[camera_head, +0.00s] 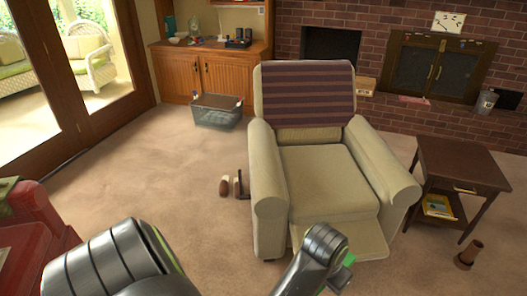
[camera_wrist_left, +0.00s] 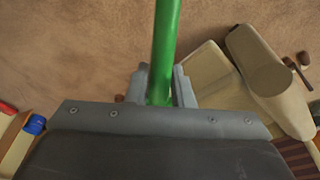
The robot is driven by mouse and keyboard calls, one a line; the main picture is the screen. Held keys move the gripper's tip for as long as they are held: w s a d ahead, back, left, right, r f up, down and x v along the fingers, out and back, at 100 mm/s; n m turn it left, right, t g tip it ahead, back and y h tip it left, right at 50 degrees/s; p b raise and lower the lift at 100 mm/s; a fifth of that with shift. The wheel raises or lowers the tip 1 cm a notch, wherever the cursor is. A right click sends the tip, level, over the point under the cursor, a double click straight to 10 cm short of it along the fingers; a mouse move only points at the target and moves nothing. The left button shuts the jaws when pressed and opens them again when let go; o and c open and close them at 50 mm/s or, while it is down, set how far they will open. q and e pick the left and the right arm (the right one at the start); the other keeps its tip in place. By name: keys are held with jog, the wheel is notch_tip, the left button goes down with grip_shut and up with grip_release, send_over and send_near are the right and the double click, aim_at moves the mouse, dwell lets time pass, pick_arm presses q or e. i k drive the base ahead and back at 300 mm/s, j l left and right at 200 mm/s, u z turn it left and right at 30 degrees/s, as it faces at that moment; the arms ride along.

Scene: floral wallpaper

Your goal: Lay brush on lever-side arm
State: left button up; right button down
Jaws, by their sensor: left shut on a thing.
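My left gripper (camera_wrist_left: 160,92) is shut on a green handle, taken as the brush (camera_wrist_left: 165,45), in the left wrist view. The handle runs from the jaws to the top edge, and no bristles show. The beige recliner (camera_head: 325,185) stands centre-right in the head view. Its lever-side arm (camera_head: 266,175) is the left one, with a dark lever (camera_head: 241,186) outside it. This arm also shows at right in the left wrist view (camera_wrist_left: 262,72), apart from the handle. The arm's top is bare. My right gripper cannot be made out.
A red sofa (camera_head: 35,235) is at lower left. Carpet between sofa and recliner is mostly clear.

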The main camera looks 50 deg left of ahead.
aim_at(266, 161)
jog(key=i+j+u, duration=0.15)
jog(key=i+j, duration=0.3)
jog(key=j, duration=0.3)
jog(key=i+j+u, duration=0.2)
jog(key=i+j, duration=0.3)
jog(key=j, duration=0.2)
jog(key=i+j+u, duration=0.15)
jog(key=i+j, duration=0.4)
jog(key=j, duration=0.1)
